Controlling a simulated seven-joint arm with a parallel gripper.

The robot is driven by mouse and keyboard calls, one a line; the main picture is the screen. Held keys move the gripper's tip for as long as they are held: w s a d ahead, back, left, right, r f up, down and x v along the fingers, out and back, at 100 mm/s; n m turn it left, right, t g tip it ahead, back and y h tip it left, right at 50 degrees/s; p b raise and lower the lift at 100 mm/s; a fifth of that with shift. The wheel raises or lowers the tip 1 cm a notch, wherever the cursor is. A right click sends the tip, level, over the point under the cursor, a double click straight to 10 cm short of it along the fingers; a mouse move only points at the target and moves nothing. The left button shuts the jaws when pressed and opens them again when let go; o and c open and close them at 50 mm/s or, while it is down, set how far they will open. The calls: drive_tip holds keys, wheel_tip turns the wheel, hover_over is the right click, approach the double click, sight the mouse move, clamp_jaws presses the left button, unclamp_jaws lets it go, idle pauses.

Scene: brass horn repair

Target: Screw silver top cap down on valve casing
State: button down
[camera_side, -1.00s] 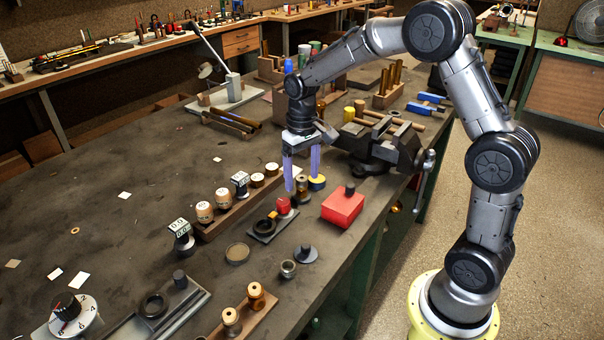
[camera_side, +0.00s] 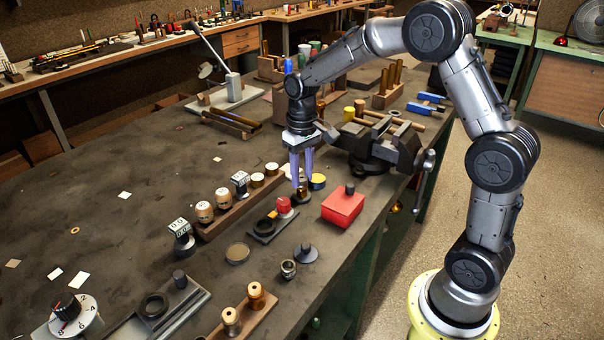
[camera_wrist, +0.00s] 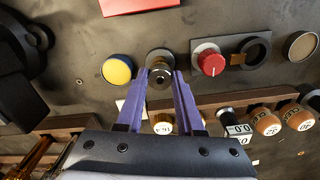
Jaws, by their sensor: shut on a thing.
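The valve casing (camera_side: 302,197) is a short brass-coloured cylinder standing upright on a dark round base near the middle of the bench. In the wrist view its round base (camera_wrist: 160,57) shows beyond my fingertips. The silver top cap (camera_wrist: 159,77) appears as a small grey ring with a dark centre at the top of the casing. My gripper (camera_side: 302,181) points straight down over the casing, its purple fingers shut on the cap. In the wrist view my gripper (camera_wrist: 161,74) has a fingertip on each side of it. The thread between cap and casing is hidden.
A yellow-topped blue round piece (camera_side: 317,182) stands close to the casing. A red box (camera_side: 343,207) is to the right, with the vise (camera_side: 375,150) behind. A red-knobbed fixture (camera_side: 284,206) and a wooden rack (camera_side: 236,206) are to the left. A silver cup (camera_side: 288,269) stands in front.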

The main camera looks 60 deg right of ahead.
drive_tip(key=shift+m, duration=2.1)
drive_tip(key=m, duration=0.4)
drive_tip(key=m, duration=0.4)
